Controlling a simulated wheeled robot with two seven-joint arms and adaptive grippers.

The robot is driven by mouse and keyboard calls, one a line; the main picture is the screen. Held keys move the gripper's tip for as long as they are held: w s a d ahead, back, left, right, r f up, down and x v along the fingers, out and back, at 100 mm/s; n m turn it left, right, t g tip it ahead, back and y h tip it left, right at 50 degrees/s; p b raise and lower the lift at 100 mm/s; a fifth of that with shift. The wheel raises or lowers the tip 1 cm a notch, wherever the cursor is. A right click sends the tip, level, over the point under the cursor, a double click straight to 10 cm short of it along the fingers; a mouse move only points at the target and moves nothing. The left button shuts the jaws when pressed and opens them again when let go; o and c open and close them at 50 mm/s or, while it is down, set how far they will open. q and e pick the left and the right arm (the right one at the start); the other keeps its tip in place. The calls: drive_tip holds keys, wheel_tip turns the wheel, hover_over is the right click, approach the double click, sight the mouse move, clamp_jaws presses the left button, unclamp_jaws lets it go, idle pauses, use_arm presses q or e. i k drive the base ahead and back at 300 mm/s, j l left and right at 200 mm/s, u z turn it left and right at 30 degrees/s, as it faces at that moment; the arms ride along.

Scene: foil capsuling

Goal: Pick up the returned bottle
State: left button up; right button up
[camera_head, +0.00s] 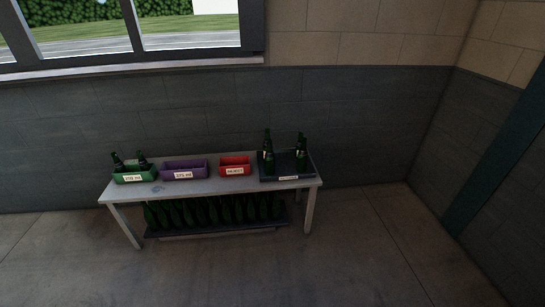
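No gripper of mine is in the head view. A grey table stands against the wall at some distance. On its right end a dark tray (312,172) with a small label holds several dark green bottles standing upright; one bottle (269,162) is at its front left. Another bottle (301,160) is at the tray's right side. Two more green bottles lean in the green bin (135,177) at the table's left end; one is the left bottle (117,162). I cannot tell which bottle is the returned one; the labels are too small to read surely.
A purple bin (185,171) and a red bin (235,167) stand on the table (219,187), both seemingly empty. A low shelf beneath holds a row of green bottles (215,209). The floor (300,270) in front is clear. A window is above left.

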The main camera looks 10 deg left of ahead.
sight(270, 158)
drive_tip(key=i+z, duration=0.15)
drive_tip(key=i, duration=0.3)
drive_tip(key=i+j+z, duration=0.15)
drive_tip(key=i, duration=0.35)
drive_tip(key=i+j+z, duration=0.15)
drive_tip(key=i, duration=0.3)
